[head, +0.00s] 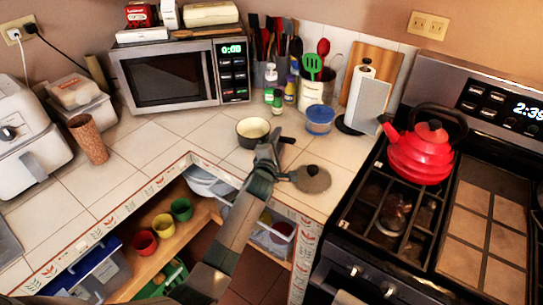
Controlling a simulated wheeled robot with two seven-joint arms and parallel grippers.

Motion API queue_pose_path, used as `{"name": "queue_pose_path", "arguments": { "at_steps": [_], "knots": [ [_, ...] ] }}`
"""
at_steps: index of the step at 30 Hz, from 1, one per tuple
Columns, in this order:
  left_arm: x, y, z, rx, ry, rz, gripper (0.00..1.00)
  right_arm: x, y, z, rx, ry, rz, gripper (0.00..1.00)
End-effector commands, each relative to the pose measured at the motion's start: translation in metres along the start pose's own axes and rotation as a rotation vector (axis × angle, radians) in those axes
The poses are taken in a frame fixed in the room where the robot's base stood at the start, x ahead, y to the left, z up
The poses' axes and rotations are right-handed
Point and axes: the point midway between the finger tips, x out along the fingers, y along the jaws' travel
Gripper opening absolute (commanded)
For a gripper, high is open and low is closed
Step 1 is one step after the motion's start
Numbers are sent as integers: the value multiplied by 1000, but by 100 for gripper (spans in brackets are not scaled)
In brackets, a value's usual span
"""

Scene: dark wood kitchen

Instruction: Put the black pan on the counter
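A small pan with a dark outside and cream inside (252,129) is on or just above the tiled counter (160,139), in front of the microwave. A short black handle-like piece (288,140) shows to its right, beside my gripper. My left gripper (271,144) reaches up from the bottom of the head view to the pan's right front side. Its fingertips are small and partly hidden, so I cannot tell whether they grip the pan. My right gripper is not in view.
A microwave (181,74) is at the back. The stove with a red kettle (420,152) is right. An open shelf with coloured cups (163,225) lies below the counter edge.

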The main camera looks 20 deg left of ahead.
Motion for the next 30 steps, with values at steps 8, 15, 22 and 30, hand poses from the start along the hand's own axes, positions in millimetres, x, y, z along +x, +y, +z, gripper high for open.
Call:
{"name": "queue_pose_path", "arguments": {
  "at_steps": [8,15,22,30],
  "knots": [
    [-37,-2,0,-2,-1,1,31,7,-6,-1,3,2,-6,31],
    [-76,-2,-1,-1,0,0,31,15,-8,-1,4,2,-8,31],
    [-102,-1,0,-1,0,0,31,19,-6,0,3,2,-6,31],
    [-110,0,0,-1,0,0,31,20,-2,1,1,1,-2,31]
  ]
}}
